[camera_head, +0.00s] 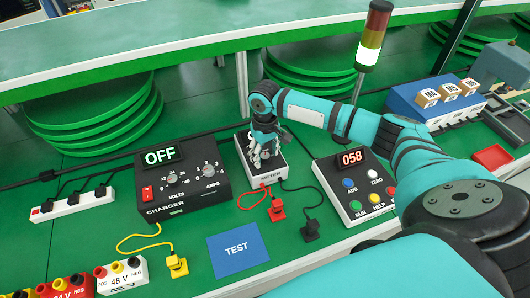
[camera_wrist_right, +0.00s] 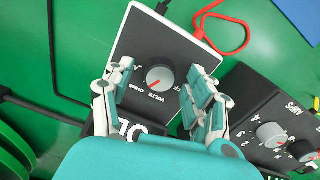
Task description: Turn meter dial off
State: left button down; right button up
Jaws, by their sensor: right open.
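The meter (camera_head: 278,172) is a black-topped box with white sides on the green bench, left of the middle. Printed words, including VOLTS and OHMS, ring the dial. A lit display at the meter's end is partly hidden by my wrist. My right gripper (camera_head: 263,157) is over the meter, fingers pointing down. In the wrist view its open fingers (camera_wrist_right: 158,88) stand either side of the dial, apart from it. My left gripper is out of view.
The charger (camera_head: 176,208), reading OFF, stands close left of the meter. A counter box (camera_head: 362,205) reading 058 stands to the right. Red and black plugs (camera_head: 276,210) and a blue TEST mat (camera_head: 237,250) lie in front. A signal tower (camera_head: 372,38) stands behind.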

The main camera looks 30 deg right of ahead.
jog(key=c, duration=1.1)
jog(key=shift+r+n+p, duration=0.15)
jog(key=shift+n+p, duration=0.15)
jog(key=shift+p, duration=0.15)
jog(key=shift+c, duration=0.2)
jog(key=shift+r+n+p, duration=0.1)
jog(key=shift+n+p, duration=0.8)
jog(key=shift+p, duration=0.1)
jog(key=shift+n+p, duration=0.75)
jog(key=shift+n, duration=0.15)
jog(key=n+p, duration=0.1)
jog(key=n, duration=0.1)
jog(key=shift+n+p, duration=0.3)
jog(key=n+p, duration=0.1)
jog(key=n, duration=0.1)
jog(key=shift+n, duration=0.4)
jog(key=n+p, duration=0.1)
jog(key=n, duration=0.2)
jog(key=shift+n, duration=0.3)
jog(key=n, duration=0.3)
jog(key=shift+f+n, duration=0.2)
jog(key=shift+n, duration=0.1)
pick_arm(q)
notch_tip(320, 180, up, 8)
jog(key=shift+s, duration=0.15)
pick_arm(e)
jog(key=shift+n, duration=1.5)
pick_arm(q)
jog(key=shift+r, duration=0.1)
